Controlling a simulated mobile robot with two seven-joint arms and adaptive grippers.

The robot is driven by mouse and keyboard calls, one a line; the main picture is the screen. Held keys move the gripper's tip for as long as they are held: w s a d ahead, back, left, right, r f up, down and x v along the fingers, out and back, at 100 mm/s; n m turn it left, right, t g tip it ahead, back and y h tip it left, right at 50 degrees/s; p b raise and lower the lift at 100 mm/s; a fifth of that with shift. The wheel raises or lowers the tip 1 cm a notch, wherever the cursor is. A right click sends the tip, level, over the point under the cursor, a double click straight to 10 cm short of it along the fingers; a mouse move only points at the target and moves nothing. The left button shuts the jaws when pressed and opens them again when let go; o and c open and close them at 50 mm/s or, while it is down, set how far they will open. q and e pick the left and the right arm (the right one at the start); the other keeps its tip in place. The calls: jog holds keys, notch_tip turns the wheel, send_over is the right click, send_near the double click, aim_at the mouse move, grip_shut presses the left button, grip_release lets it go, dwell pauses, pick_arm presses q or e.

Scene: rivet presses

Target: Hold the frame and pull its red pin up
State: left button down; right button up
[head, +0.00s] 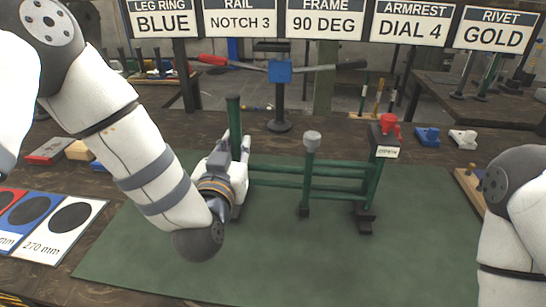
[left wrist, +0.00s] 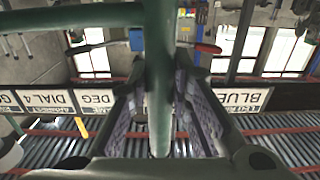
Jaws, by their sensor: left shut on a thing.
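A green tubular frame (head: 308,189) stands upright on a dark green mat (head: 330,260). It has a left post (head: 234,115), rails, a grey-capped middle post (head: 311,142) and a right post with a small white label. The red pin (head: 389,125) sits at the top of the right post. My left gripper (head: 230,160) is shut on the frame's left post, which also runs between the fingers in the left wrist view (left wrist: 159,75). The fingertips are partly hidden by the wrist. My right arm shows at the right edge, its gripper out of view.
A press with a blue block (head: 280,71) and red-handled bar stands behind the mat. Blue (head: 427,137) and white (head: 463,139) small parts lie at the back right. Size cards (head: 62,226) lie at the left. The mat's front is clear.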

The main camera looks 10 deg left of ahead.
aim_at(231, 108)
pick_arm(q)
notch_tip(231, 108, up, 9)
jog(key=shift+f, duration=0.15)
notch_tip(231, 108, down, 7)
jog(key=shift+w, duration=0.1)
jog(key=shift+f, duration=0.85)
pick_arm(e)
jog(key=shift+o, duration=0.5)
